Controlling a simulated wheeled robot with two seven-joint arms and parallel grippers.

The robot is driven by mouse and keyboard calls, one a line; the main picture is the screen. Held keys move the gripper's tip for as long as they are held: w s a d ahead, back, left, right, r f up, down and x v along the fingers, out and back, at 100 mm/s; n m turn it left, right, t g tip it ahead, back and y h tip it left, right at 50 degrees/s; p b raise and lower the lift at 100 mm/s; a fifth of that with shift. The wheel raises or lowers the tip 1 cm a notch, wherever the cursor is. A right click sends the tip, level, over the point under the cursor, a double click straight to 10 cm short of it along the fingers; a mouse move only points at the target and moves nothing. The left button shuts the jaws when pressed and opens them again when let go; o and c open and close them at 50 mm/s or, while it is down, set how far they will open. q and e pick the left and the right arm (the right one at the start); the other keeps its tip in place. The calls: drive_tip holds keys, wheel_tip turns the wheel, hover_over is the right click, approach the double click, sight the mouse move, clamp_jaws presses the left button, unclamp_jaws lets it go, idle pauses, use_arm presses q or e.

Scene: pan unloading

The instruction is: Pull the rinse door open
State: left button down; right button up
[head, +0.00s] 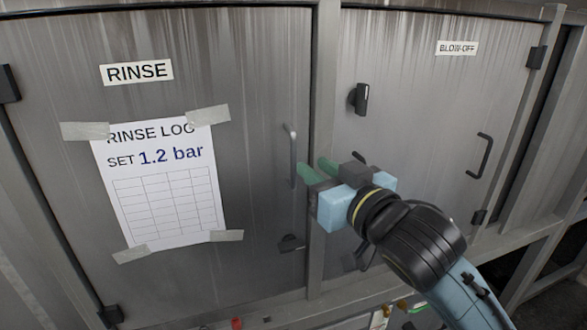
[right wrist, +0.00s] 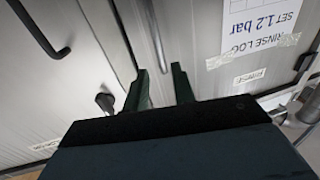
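The grey metal rinse door (head: 255,75) looks shut and fills the left of the head view, with a RINSE label (head: 137,71) near its top. Its slim grey vertical handle (head: 292,157) is near the door's right edge. My right gripper (head: 311,168) is open, its green fingertips just right of the handle in the head view. In the right wrist view the two fingers (right wrist: 160,85) stand apart, with the handle (right wrist: 155,38) lying ahead in line with the gap. I cannot tell whether they touch it. My left gripper is not in view.
A taped rinse log sheet (head: 160,190) hangs on the rinse door. A dark latch (head: 290,243) is low on it. The blow-off door (head: 430,100) on the right has a black handle (head: 480,156) and a black latch (head: 360,98). A frame post (head: 324,80) divides the doors.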

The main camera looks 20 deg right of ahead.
sight(295, 153)
drive_tip(key=x, duration=0.8)
drive_tip(key=shift+a, duration=0.1)
clamp_jaws()
